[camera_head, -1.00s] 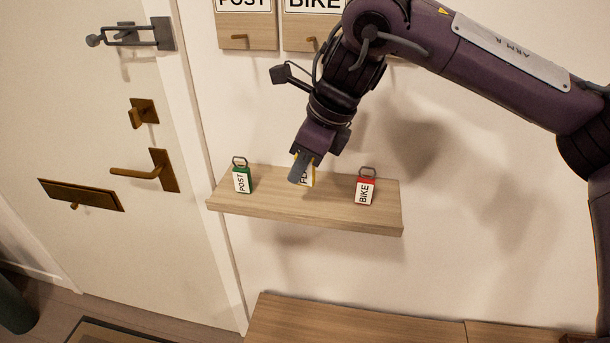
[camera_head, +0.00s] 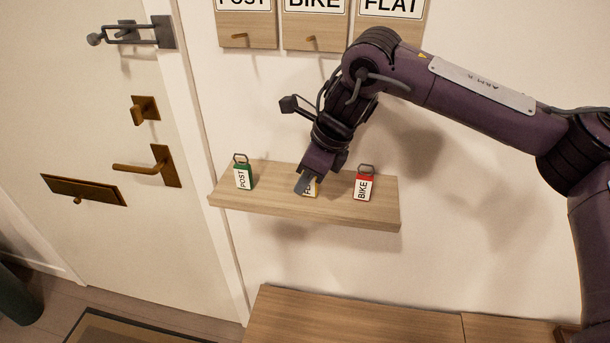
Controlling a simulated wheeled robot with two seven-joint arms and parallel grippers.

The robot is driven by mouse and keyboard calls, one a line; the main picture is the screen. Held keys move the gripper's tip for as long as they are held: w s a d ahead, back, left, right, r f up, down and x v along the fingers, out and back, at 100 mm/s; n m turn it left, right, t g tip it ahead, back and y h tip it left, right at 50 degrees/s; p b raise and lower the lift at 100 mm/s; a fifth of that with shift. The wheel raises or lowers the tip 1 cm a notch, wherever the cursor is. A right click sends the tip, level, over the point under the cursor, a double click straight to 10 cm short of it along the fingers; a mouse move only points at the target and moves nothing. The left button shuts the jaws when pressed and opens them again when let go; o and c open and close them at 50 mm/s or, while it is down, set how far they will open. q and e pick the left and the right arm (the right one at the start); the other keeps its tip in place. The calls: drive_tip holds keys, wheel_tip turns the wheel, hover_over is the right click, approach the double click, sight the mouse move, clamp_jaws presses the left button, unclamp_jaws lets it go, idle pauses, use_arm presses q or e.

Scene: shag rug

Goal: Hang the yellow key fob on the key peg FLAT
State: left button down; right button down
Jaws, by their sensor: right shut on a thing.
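The yellow key fob (camera_head: 311,188) is at the middle of the wall shelf, mostly covered by my right gripper (camera_head: 303,185). That gripper points down and is shut on the fob. Only part of its white label and a little yellow show; its ring is hidden. I cannot tell whether it touches the shelf. The FLAT board (camera_head: 391,30) hangs on the wall at the top, right of the other boards. Its peg is hidden behind my right arm. My left gripper is not in view.
The green POST fob (camera_head: 243,176) and red BIKE fob (camera_head: 363,187) stand on the shelf (camera_head: 260,201) either side of my gripper. The POST board (camera_head: 246,32) and BIKE board (camera_head: 314,34) have pegs. A door (camera_head: 80,250) is at left, a wooden surface (camera_head: 350,318) below.

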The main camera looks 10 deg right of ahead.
drive_tip(key=shift+f, duration=0.1)
drive_tip(key=c, duration=1.8)
unclamp_jaws()
drive_tip(key=shift+f, duration=0.1)
drive_tip(key=shift+c, duration=0.2)
drive_tip(key=o, duration=0.5)
drive_tip(key=shift+c, duration=0.2)
